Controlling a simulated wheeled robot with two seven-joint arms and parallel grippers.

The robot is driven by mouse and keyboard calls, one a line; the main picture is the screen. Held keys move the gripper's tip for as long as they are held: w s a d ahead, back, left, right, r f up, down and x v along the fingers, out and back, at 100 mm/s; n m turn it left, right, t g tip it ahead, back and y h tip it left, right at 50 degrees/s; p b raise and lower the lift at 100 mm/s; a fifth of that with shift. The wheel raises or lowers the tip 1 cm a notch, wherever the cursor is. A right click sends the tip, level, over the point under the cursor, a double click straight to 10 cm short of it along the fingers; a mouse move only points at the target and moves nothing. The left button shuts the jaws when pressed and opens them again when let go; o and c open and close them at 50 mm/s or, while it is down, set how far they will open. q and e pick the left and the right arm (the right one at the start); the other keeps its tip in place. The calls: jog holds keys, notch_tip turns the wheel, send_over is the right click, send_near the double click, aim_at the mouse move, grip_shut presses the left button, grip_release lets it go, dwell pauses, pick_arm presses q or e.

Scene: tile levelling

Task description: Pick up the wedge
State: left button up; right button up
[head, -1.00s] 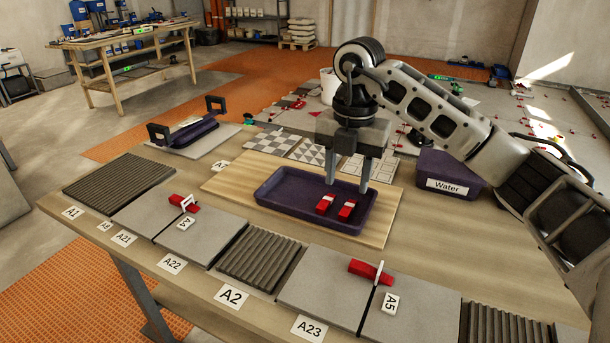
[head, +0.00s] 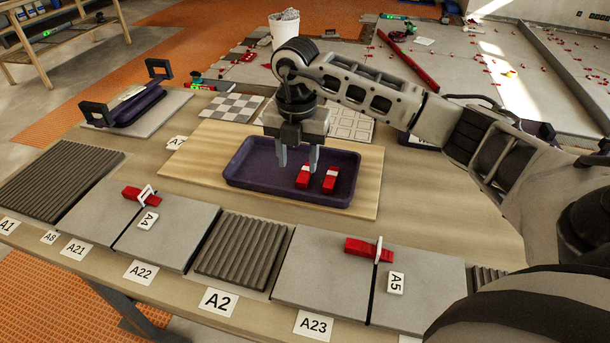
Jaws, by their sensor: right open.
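Two red wedges with pale tops lie side by side in the dark purple tray (head: 285,187), the left wedge (head: 303,177) and the right wedge (head: 330,180). My right gripper (head: 298,166) is open and points down over the tray. Its right fingertip is close to the left wedge, and its left fingertip is over bare tray to the left. I cannot tell how high the fingertips are above the tray. Two more red wedges sit at white clips on the grey tiles, one near A4 (head: 136,193) and one near A5 (head: 358,248). My left gripper is not in view.
The tray stands on a light wooden board (head: 200,160). Grey tiles (head: 310,268) and ribbed mortar beds (head: 242,250) line the front edge of the table. A suction lifter with two black handles (head: 125,105) stands at the left. A white bucket (head: 285,30) is behind the table.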

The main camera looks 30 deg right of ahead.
aim_at(301, 182)
jog(key=f, duration=0.5)
jog(key=shift+s+d+f, duration=0.15)
jog(key=shift+s, duration=0.15)
grip_shut()
